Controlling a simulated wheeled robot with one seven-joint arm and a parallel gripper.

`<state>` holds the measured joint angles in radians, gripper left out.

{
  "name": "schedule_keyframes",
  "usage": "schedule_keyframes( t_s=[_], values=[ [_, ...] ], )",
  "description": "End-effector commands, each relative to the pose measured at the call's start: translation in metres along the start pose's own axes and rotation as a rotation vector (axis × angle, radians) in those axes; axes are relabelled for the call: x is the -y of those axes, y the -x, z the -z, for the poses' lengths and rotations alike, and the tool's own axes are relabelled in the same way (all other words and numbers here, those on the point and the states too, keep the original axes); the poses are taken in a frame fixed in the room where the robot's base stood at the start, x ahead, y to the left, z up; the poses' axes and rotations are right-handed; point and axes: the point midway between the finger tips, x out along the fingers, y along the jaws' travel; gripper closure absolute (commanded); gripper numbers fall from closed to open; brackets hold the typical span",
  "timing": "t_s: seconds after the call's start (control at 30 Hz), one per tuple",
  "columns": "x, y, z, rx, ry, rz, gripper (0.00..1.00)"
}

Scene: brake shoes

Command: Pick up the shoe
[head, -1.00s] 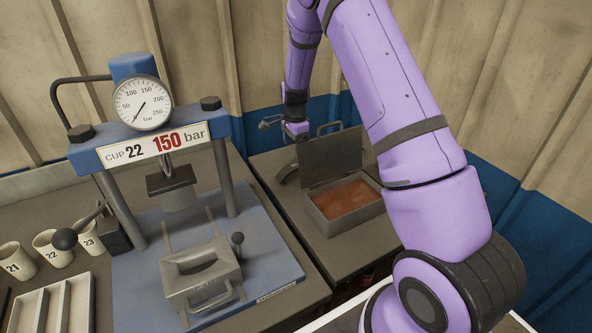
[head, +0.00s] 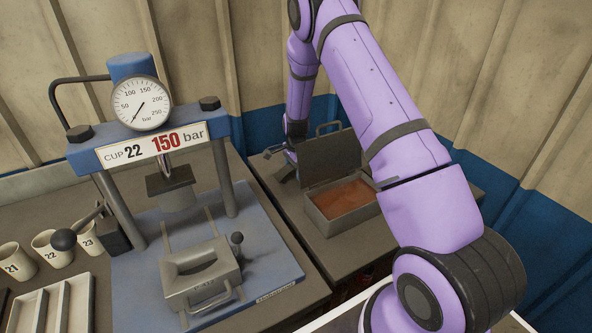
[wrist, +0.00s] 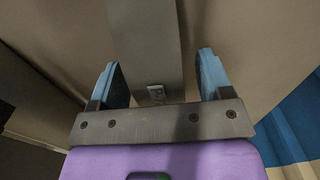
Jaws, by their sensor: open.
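The shoe, a grey curved piece, lies on the bench left of the open box and is partly hidden by my gripper in the head view (head: 284,173). In the wrist view the shoe (wrist: 148,40) is a broad grey strip running from the top edge down between my fingers, with a small pale mark near its lower end. My gripper (wrist: 160,65) is open, with one blue finger on each side of the strip and visible gaps. In the head view my gripper (head: 284,154) is small, down at the shoe; contact cannot be told.
An open grey metal box (head: 343,216) with orange-brown contents stands just right of the shoe, its lid raised. A blue press (head: 255,255) with a gauge stands to the left. Numbered cups (head: 47,247) and a pale tray (head: 62,305) are further left. The corrugated wall is close behind.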

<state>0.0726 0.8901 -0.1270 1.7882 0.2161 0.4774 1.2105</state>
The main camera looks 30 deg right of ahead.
Motion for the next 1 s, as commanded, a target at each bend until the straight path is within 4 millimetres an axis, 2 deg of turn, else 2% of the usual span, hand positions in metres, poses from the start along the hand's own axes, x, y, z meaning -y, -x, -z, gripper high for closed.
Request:
schedule_keyframes(
  t_s=[0.13,0.17,0.4,0.43,0.73,0.87,1.0],
  values=[
    [0.000,0.000,0.000,0.000,0.000,0.001,0.28],
    [0.000,0.001,0.000,0.000,0.000,0.001,0.32],
    [0.000,0.001,0.000,0.000,0.000,0.001,0.87],
    [0.001,0.001,0.000,0.000,0.000,0.001,0.92],
    [0.001,0.007,0.000,-0.001,0.000,0.002,0.92],
    [0.001,0.025,0.000,-0.002,0.000,0.005,0.92],
    [0.001,0.052,-0.001,-0.001,0.000,0.004,0.92]
  ],
)
